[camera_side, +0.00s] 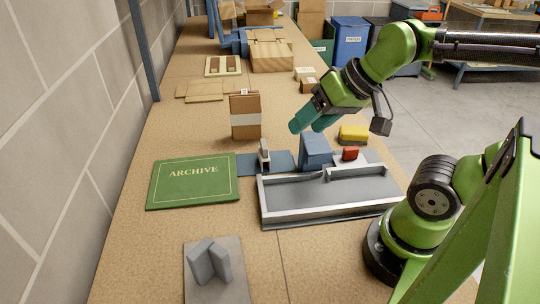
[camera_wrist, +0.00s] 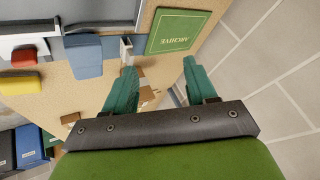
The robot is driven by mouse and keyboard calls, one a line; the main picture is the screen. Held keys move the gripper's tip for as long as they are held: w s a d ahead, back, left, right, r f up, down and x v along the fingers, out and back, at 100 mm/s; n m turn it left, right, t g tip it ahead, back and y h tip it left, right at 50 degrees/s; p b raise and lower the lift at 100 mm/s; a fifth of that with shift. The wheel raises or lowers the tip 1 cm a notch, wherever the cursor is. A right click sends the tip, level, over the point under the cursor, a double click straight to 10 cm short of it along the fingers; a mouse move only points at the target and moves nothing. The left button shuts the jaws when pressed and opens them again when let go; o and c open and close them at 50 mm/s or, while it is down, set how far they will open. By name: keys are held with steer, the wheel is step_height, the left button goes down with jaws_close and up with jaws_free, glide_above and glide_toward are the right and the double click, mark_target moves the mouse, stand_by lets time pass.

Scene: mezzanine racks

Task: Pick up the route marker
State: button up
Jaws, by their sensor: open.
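No label marks any piece as the route marker. A small upright pale piece with a dark side (camera_side: 264,154) may be it, but I cannot tell for sure. It stands at the back left corner of a grey tray (camera_side: 330,213), near the green ARCHIVE board (camera_side: 194,178). It also shows in the wrist view (camera_wrist: 127,50), just beyond the left fingertip. My gripper (camera_side: 307,127) has teal fingers, spread apart and empty, above the table behind the tray. In the wrist view the gap between the fingers (camera_wrist: 160,65) shows bare table.
A blue block (camera_side: 315,150), red block (camera_side: 350,153) and yellow block (camera_side: 354,133) stand behind or beside the tray. A brown carton (camera_side: 245,116) stands farther back. A grey bracket (camera_side: 209,262) lies in front. The table's left strip is mostly clear, beside a block wall.

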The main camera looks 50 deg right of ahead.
steer(key=w+d+f+m+g, duration=0.1)
steer(key=w+d+g, duration=0.1)
steer(key=w, duration=0.3)
steer(key=w+d+f+m+g, duration=0.1)
steer(key=w+d+f+g, duration=0.1)
steer(key=w, duration=0.3)
steer(key=m+g+h, duration=0.2)
steer(key=m+g, duration=0.1)
glide_above(264, 144)
steer(key=f, duration=1.2)
steer(key=shift+d+f, duration=0.15)
steer(key=shift+d, duration=0.05)
steer(key=shift+a+f, duration=0.1)
steer(key=shift+f, duration=2.95)
